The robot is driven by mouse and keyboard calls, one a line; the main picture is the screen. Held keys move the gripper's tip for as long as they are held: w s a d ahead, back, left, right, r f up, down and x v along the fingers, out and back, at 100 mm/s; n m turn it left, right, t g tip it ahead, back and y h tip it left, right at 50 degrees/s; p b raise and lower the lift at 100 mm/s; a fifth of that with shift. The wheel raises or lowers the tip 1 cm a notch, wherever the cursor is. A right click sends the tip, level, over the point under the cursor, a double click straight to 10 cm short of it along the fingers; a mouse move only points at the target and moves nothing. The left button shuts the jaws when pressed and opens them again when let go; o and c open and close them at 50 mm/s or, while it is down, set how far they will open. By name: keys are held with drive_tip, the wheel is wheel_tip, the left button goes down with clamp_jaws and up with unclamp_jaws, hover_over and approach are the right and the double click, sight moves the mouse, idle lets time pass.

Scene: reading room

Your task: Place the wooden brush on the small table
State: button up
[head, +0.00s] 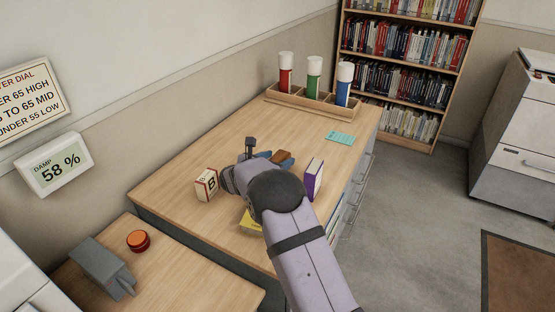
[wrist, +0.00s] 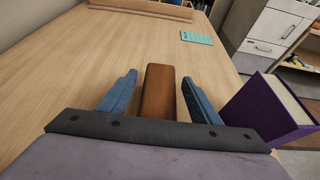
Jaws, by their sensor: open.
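The wooden brush (wrist: 158,92) is a brown block on the large wooden desk, partly visible in the head view (head: 282,156) beyond my arm. My gripper (wrist: 160,77) is open, with one blue finger on each side of the brush and a narrow gap on both sides. In the head view my gripper (head: 276,157) is low over the desk. The near end of the brush is hidden by the gripper's palm, and its bristles do not show. A smaller wooden table (head: 172,276) is at the lower left.
A purple book (head: 314,180) stands close right of my gripper. A block lettered B (head: 206,185) stands left, and something yellow (head: 250,222) is partly under my arm. A rack of tubes (head: 305,103) stands behind. The small table holds a grey object (head: 102,266) and an orange-red disc (head: 138,241).

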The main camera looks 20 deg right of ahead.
drive_tip(key=shift+r, duration=0.15)
drive_tip(key=shift+o, duration=0.4)
drive_tip(key=b+v, duration=0.1)
drive_tip(key=v, duration=1.1)
drive_tip(key=x, duration=0.1)
drive_tip(key=p+x, duration=0.1)
drive_tip(key=x, duration=0.1)
drive_tip(key=f+x, duration=0.1)
drive_tip(key=x, duration=0.1)
drive_tip(key=shift+a, duration=0.2)
drive_tip(key=shift+p+x, duration=1.15)
drive_tip(key=shift+x, duration=2.5)
drive_tip(key=shift+s+d, duration=0.1)
drive_tip(key=c, duration=1.3)
drive_tip(key=shift+r, duration=0.2)
